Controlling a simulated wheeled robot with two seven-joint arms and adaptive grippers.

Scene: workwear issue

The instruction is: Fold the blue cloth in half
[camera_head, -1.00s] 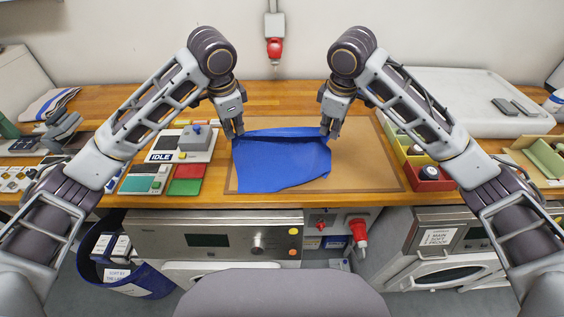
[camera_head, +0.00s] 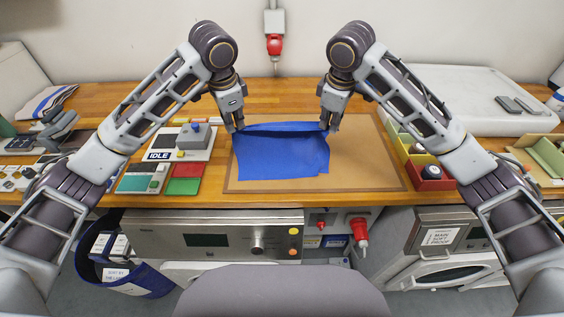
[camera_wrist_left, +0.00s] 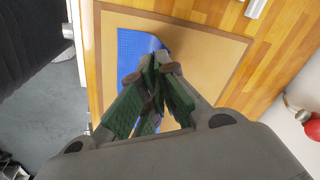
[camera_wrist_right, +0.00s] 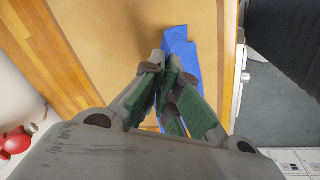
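The blue cloth (camera_head: 280,158) lies on the brown mat (camera_head: 370,165), with its far edge lifted and stretched between my two grippers. A darker sagging band runs under that raised edge. The near part lies fairly flat, with a small uneven corner at its right. My left gripper (camera_head: 236,130) is shut on the cloth's far left corner. My right gripper (camera_head: 329,129) is shut on the far right corner. The cloth also shows beneath the closed fingers in the left wrist view (camera_wrist_left: 132,45) and right wrist view (camera_wrist_right: 181,45). The fingers hide the pinched corners.
Left of the mat stand a grey control box (camera_head: 194,137) marked IDLE and green and red pads (camera_head: 183,186). Colored bins (camera_head: 425,170) stand to the right, with a white board (camera_head: 460,95) behind. The mat's right part is bare.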

